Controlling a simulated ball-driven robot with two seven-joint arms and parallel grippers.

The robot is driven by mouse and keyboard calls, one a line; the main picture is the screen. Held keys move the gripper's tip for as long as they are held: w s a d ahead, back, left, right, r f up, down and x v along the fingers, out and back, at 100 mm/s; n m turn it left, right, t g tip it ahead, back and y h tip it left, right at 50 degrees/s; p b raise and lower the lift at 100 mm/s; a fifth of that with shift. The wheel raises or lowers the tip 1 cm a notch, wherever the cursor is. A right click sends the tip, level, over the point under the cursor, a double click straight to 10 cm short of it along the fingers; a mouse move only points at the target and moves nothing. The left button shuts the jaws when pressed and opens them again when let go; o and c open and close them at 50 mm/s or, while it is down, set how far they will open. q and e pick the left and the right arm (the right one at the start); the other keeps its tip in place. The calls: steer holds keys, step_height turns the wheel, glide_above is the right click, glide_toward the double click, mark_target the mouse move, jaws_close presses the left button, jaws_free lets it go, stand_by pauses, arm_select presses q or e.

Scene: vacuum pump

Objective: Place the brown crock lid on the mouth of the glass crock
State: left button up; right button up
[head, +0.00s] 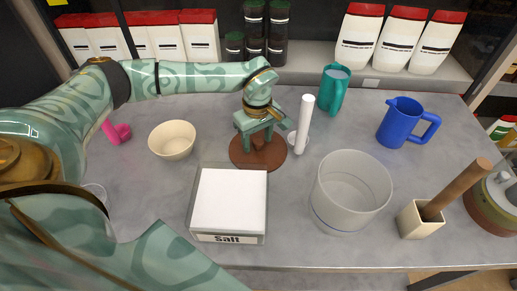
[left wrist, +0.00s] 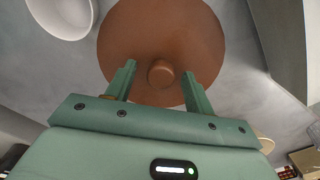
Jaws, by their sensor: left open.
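The brown crock lid (head: 244,158) is a round disc lying flat on the grey table behind the salt box. It also fills the upper middle of the left wrist view (left wrist: 150,35), with its small round knob (left wrist: 160,72) facing up. My left gripper (head: 260,140) is directly above the lid, pointing down. In the left wrist view its fingers (left wrist: 158,85) are open, one on each side of the knob and apart from it. The glass crock (head: 350,190) stands upright to the right of the lid, open and empty. My right gripper is not seen.
The white salt box (head: 229,200) stands in front of the lid. A white upright cylinder (head: 303,125) is close to the lid's right edge. A cream bowl (head: 172,139) is at left, a green cup (head: 333,90) and blue jug (head: 402,122) behind, a square pot (head: 420,220) right of the crock.

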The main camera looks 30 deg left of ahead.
arm_select(q)
jaws_close()
steer(key=shift+r, duration=0.1)
step_height(320, 180, up, 28)
steer(key=p, duration=0.6)
steer(key=s+d+f+m, duration=0.8)
steer(key=s+f+m, duration=0.3)
steer(key=f+m, duration=0.1)
steer(key=shift+s+d+f+m+b, duration=0.15)
steer(key=shift+d+f+m+b, duration=0.2)
steer(key=shift+m, duration=0.45)
